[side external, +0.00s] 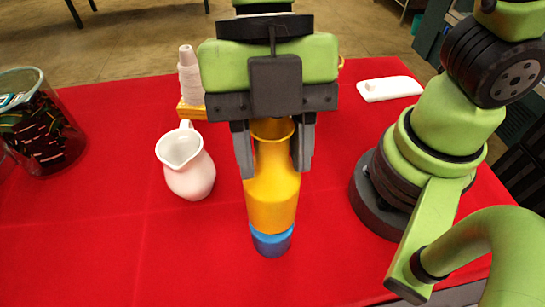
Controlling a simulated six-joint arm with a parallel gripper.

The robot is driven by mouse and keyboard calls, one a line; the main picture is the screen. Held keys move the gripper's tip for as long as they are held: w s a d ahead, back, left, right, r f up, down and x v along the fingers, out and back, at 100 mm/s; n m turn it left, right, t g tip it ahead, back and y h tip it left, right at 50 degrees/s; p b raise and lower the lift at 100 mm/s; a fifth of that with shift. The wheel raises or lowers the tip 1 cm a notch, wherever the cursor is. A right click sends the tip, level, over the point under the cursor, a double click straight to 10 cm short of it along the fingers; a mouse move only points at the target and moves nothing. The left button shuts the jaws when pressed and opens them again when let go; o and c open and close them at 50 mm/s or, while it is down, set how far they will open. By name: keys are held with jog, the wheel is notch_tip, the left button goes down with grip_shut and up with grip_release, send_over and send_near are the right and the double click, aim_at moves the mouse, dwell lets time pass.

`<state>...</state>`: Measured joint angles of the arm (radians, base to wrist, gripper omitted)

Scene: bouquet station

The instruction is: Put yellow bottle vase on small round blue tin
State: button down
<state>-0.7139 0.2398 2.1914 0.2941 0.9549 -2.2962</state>
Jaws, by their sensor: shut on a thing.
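The yellow bottle vase (272,200) stands upright in the middle of the side external view. My gripper (273,160) points down from above and is shut on the vase, with one dark finger on each side of its neck. The small round blue tin (271,241) is directly below the vase, and the vase's base appears to meet the tin's top. From this angle I cannot tell whether the vase rests on the tin or hangs just above it. The tin's top is hidden by the vase.
A white pitcher (187,168) stands just left of the vase. A stack of pale cups (190,78) on a yellow block (190,111) is behind it. A glass container (42,125) is far left, a white slab (389,88) back right. The red cloth (160,260) is clear at front left.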

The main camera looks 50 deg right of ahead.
jog(key=shift+f, duration=1.1)
jog(key=c, duration=0.7)
grip_release()
jog(key=shift+f, duration=0.1)
